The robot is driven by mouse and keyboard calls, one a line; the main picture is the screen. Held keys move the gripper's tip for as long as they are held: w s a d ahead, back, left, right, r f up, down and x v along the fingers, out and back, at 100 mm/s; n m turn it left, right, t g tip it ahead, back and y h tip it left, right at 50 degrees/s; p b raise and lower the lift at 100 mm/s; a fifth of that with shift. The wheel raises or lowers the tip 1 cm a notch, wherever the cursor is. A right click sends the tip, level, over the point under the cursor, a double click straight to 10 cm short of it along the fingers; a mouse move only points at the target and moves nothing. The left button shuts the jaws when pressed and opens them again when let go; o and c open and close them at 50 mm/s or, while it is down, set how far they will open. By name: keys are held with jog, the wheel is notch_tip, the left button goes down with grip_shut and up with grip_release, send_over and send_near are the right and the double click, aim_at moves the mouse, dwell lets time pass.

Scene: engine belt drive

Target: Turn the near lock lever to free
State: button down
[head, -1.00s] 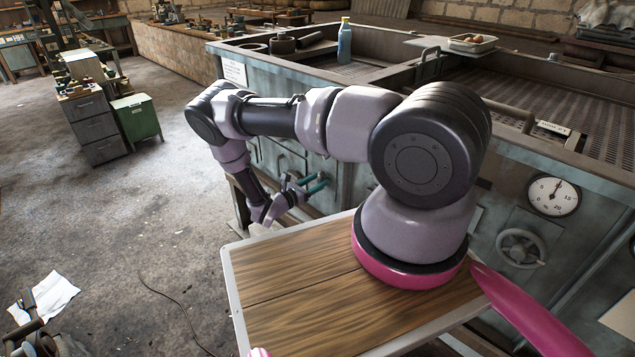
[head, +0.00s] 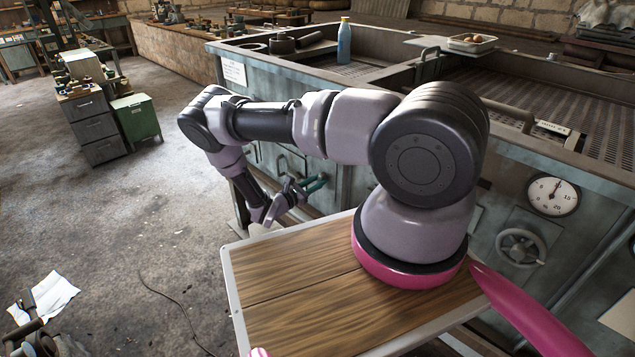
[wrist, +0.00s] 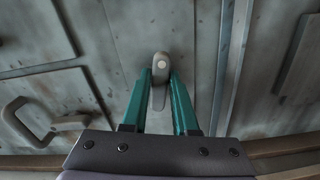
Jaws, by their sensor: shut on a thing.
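The near lock lever (wrist: 158,98) is a small grey handle on the worn grey-green metal front. In the wrist view it runs up and down the picture between my fingers, with a pale round spot at its upper end. My gripper (wrist: 161,78) has teal fingers, one on each side of the lever, shut on it. In the head view my gripper (head: 314,184) is at the cabinet front, past the wooden board; the lever cannot be made out there.
A bent handle (wrist: 22,122) is to the left on the same front in the wrist view. The metal cabinet carries a round gauge (head: 553,196) and a handwheel (head: 520,248) at right. A blue bottle (head: 344,42) stands on top. The floor at left is mostly clear.

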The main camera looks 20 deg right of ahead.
jog(key=m, duration=0.3)
jog(key=shift+s+m, duration=0.1)
jog(key=shift+m, duration=0.2)
jog(key=shift+s+d+f+m, duration=0.1)
jog(key=shift+f+m, duration=0.05)
jog(key=shift+m, duration=1.8)
jog(key=shift+s+a+f+m, duration=0.1)
jog(key=shift+f+m, duration=0.05)
jog(key=shift+m, duration=1.75)
jog(key=shift+d+f+m, duration=0.1)
jog(key=shift+f+m, duration=0.05)
jog(key=shift+m, duration=1.8)
jog(key=c, duration=0.7)
grip_release()
jog(key=v, duration=1.1)
